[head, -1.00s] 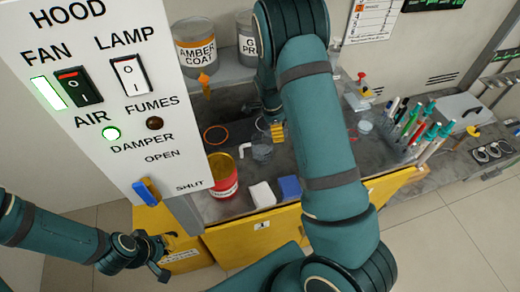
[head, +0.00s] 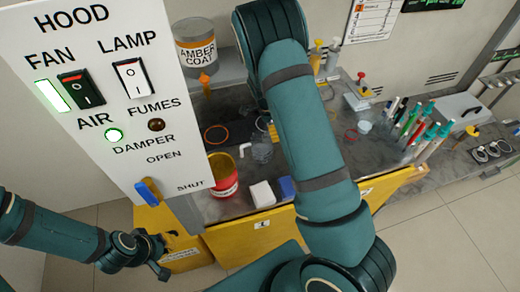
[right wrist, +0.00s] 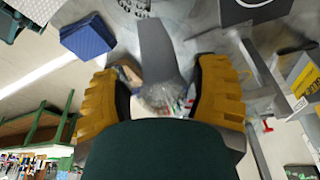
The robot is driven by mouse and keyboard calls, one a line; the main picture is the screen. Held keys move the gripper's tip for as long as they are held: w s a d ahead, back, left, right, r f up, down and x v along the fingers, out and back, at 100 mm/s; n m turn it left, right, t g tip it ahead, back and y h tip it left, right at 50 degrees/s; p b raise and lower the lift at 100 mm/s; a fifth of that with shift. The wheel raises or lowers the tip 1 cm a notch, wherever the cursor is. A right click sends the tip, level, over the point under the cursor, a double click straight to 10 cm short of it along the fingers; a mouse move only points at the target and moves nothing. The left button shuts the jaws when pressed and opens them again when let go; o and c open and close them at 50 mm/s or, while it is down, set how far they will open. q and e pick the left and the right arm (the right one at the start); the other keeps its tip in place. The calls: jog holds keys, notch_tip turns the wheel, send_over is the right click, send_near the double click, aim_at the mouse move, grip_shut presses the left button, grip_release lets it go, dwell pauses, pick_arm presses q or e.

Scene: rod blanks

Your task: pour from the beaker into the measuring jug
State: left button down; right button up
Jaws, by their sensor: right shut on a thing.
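A clear vessel (head: 262,150) stands on the grey hood floor in the head view, with a white hooked part like a handle at its left; it looks like the measuring jug. My right gripper, its yellow fingers seen in the right wrist view (right wrist: 160,98), is shut on a clear glass thing (right wrist: 158,100), which looks like the beaker. Its contents and tilt cannot be made out. In the head view my right arm hides most of this gripper, just above the jug. My left gripper (head: 160,258) is open and empty, low at the left outside the hood.
A red can with yellow contents (head: 223,178) stands left of the jug. A white block (head: 262,194) and a blue block (head: 287,187) lie in front. An amber coat can (head: 197,45) is on the back shelf. Pens (head: 425,135) stand at the right. The switch panel (head: 110,100) fills the left.

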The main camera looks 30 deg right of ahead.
jog(key=shift+a+g+h, duration=0.15)
jog(key=shift+g+h, duration=0.15)
jog(key=shift+h, duration=0.1)
dwell(0.4)
jog(key=shift+w+r, duration=0.1)
jog(key=shift+a+h, duration=0.1)
jog(key=shift+h, duration=0.3)
jog(key=shift+r+g, duration=0.1)
jog(key=shift+g, duration=0.2)
jog(key=shift+w+a+r+h, duration=0.1)
jog(key=shift+a+h, duration=0.05)
jog(key=shift+h, duration=0.25)
dwell(2.0)
jog(key=shift+s+d+f+t+y+b, duration=0.15)
jog(key=shift+d+t+y, duration=0.1)
jog(key=shift+y, duration=0.3)
jog(key=shift+s+d+f+t+y+b, duration=0.15)
jog(key=shift+d+t+y, duration=0.1)
jog(key=shift+y, duration=0.3)
jog(key=shift+w+a, duration=0.1)
jog(key=shift+a, duration=0.1)
